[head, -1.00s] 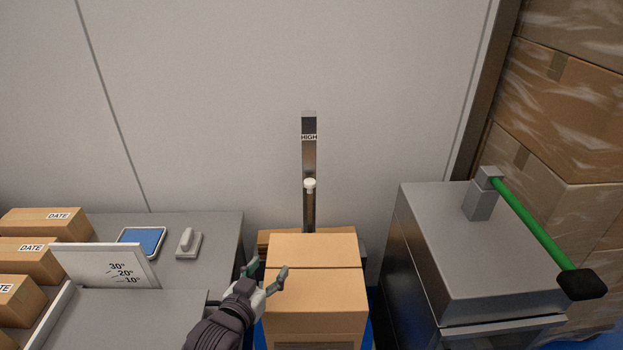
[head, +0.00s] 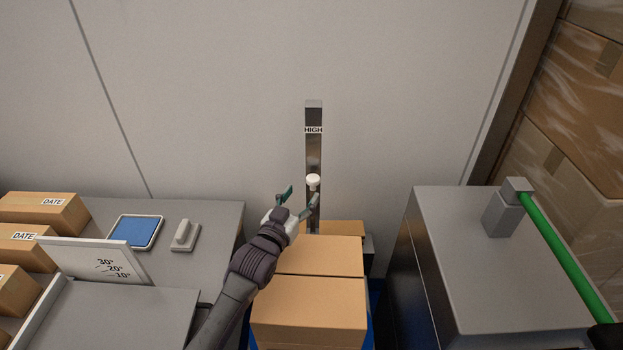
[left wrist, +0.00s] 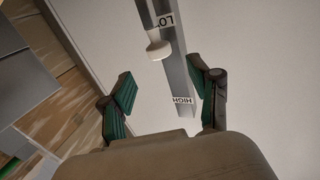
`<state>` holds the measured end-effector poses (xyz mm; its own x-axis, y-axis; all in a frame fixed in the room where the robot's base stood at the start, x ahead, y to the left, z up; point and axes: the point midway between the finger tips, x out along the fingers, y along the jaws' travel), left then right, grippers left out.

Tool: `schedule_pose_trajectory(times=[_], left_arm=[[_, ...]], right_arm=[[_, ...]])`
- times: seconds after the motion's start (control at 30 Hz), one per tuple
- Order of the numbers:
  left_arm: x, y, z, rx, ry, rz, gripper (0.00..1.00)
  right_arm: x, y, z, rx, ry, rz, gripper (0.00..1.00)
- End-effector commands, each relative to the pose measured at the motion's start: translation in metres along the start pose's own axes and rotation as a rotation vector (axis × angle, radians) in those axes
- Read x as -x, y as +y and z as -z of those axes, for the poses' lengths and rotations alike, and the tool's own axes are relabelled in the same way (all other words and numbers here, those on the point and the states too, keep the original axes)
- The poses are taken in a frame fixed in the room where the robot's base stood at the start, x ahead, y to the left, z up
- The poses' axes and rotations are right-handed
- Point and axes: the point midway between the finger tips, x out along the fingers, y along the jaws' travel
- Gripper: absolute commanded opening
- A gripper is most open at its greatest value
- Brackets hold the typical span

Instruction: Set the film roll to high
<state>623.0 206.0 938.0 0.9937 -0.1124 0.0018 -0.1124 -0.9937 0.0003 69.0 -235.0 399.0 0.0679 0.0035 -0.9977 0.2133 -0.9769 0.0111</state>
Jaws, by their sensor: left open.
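A tall metal post (head: 313,150) stands against the wall behind the boxes, with a HIGH label (head: 314,130) near its top. A white knob (head: 313,180) sits on the post below that label. My left gripper (head: 299,200) is open and empty, just left of the knob and slightly below it, apart from it. In the left wrist view the white knob (left wrist: 159,49) lies ahead of the open fingers (left wrist: 158,90), beside a partly visible label beginning LO; the HIGH label (left wrist: 182,100) shows between the fingers. No film roll is recognisable. My right gripper is not in view.
Cardboard boxes (head: 308,306) stand stacked in front of the post. A grey cabinet (head: 497,270) with a green lever (head: 565,258) is at right. A grey table (head: 215,225) at left holds a blue pad (head: 135,231) and date-labelled boxes (head: 45,208).

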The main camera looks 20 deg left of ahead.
Motion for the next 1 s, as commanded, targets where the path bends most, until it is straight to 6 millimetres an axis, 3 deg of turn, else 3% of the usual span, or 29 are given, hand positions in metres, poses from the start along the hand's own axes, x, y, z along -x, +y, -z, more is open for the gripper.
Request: schedule_pose_trajectory(times=[0.1, 0.3, 0.5, 0.77, 1.0], left_arm=[[-0.026, 0.000, 0.002, 0.000, 0.001, 0.001, 0.62], [-0.055, 0.000, 0.001, 0.000, 0.000, 0.000, 0.62], [-0.067, 0.000, 0.000, 0.000, -0.001, 0.000, 0.62], [-0.067, 0.000, 0.000, 0.000, -0.001, 0.000, 0.62], [-0.067, 0.000, 0.000, 0.000, -0.001, 0.000, 0.22]], right_arm=[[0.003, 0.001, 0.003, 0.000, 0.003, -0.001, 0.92], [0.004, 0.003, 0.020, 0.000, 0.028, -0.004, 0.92], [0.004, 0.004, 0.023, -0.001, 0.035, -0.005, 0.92], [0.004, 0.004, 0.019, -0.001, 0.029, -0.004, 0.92], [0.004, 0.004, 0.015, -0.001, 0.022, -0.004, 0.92]])
